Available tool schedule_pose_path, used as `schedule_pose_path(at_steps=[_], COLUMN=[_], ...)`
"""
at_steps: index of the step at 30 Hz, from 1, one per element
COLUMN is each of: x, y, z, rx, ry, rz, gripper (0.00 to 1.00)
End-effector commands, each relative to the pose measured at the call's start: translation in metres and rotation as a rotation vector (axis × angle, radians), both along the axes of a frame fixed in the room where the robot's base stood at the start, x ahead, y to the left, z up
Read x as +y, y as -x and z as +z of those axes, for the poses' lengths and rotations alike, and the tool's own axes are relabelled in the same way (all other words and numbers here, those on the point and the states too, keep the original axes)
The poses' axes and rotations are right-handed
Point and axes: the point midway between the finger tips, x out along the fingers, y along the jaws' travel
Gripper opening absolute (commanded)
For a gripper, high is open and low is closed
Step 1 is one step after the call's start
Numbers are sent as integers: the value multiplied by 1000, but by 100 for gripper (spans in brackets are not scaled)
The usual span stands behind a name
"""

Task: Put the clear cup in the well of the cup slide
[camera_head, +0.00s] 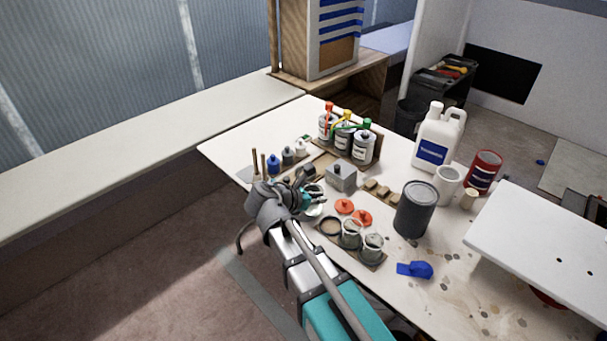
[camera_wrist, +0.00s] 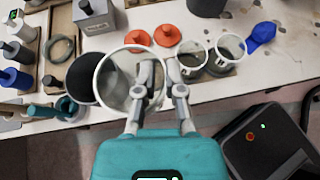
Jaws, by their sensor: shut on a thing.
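The clear cup (camera_wrist: 117,82) has a pale rim and fills the middle left of the wrist view, seen from above. My gripper (camera_wrist: 167,72) is shut on its right-hand wall, holding it over the table; its height is hard to judge. The brown cup slide (camera_head: 380,262) lies near the table's front edge. It bears two other clear cups (camera_head: 351,238), (camera_head: 373,246), and a round well (camera_head: 330,226) at its left end looks empty. In the head view my gripper (camera_head: 305,198) is left of that well. In the wrist view the held cup and fingers cover that area.
Orange lids (camera_head: 345,206), a grey block (camera_head: 341,177) and a grey can (camera_head: 415,210) stand behind the slide. A blue item (camera_head: 415,269) lies right of it.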

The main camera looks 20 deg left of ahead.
Motion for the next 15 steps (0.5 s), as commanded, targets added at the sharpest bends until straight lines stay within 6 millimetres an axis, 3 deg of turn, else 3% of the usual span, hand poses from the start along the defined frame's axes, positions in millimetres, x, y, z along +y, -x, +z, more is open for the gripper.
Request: schedule_pose_path(at_steps=[9, 15], x=[10, 31], y=[4, -17], z=[0, 3], rx=[0, 2], ry=[0, 3], rz=[16, 40], gripper=[0, 0])
